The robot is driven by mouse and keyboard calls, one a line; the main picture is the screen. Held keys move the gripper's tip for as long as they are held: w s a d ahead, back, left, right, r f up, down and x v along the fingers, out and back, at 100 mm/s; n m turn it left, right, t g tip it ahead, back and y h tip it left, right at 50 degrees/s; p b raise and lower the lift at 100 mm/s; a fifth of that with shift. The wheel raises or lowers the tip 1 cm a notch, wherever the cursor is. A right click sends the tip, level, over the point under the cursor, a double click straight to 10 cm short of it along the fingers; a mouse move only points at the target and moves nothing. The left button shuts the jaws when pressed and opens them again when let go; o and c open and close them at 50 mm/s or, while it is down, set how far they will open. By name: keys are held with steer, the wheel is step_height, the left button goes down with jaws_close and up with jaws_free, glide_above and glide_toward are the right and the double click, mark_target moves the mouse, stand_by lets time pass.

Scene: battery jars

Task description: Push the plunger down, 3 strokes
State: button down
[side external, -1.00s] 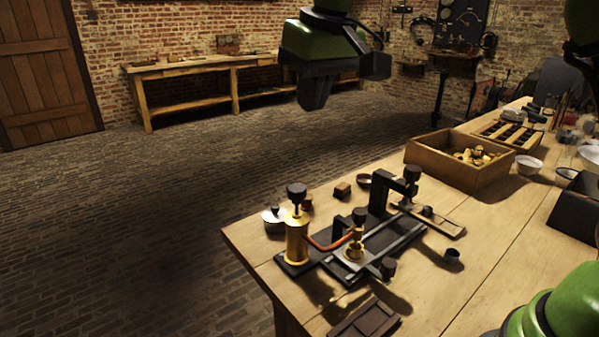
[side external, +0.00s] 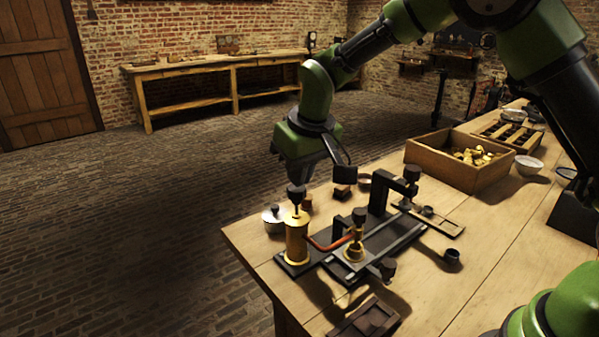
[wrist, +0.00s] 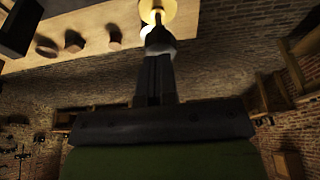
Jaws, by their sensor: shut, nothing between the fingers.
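The brass pump cylinder (side external: 297,240) stands upright at the near left of the black base plate in the side view. Its plunger is a dark knob (side external: 297,193) on a rod and stands above the cylinder top. My gripper (side external: 295,178) is shut, pointing down with its tips right over the knob. I cannot tell whether the tips touch it. In the wrist view, the shut fingers (wrist: 155,75) reach toward the knob, which they partly hide, and the brass cylinder (wrist: 157,10) shows beyond.
An orange-red tube (side external: 330,243) links the cylinder to a brass fitting (side external: 355,252). A black clamp frame (side external: 380,190) stands behind it. A lidded metal pot (side external: 273,220) is close on the left. A wooden box (side external: 455,178) of brass parts stands farther right.

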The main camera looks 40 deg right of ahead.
steer(key=shift+f, duration=0.15)
steer(key=shift+f, duration=1.35)
steer(key=shift+r, duration=0.5)
steer(key=w+v, duration=0.1)
steer(key=v, duration=1.2)
steer(key=shift+r, duration=0.25)
step_height(320, 180, up, 2)
steer(key=shift+w+r, duration=0.15)
steer(key=shift+r, duration=0.05)
